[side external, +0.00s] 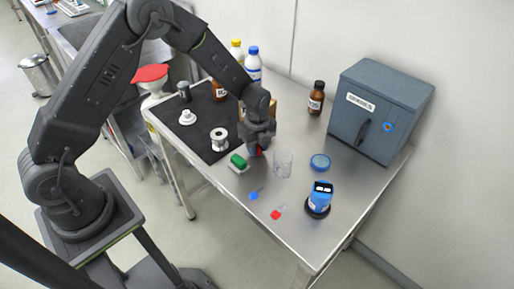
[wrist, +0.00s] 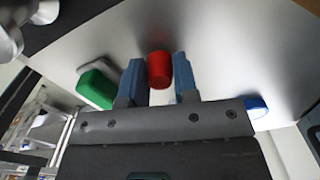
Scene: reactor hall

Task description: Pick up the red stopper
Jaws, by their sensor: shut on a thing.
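The red stopper (wrist: 159,69) is a short red cylinder between the two blue-grey fingers of my gripper (wrist: 158,78) in the wrist view. In the side view, my gripper (side external: 257,147) points down over the front part of the steel table, and a little of the red stopper (side external: 258,152) shows at its tips. My gripper is shut on the stopper. The fingers and wrist hide part of it from the side, and I cannot tell whether it touches the tabletop.
A green block (side external: 238,161) lies close to the left of my gripper, and a clear glass beaker (side external: 283,164) stands close to the right. Small blue (side external: 254,195) and red (side external: 277,212) items lie in front. Bottles (side external: 253,64) stand behind. A grey cabinet (side external: 375,105) fills the back right.

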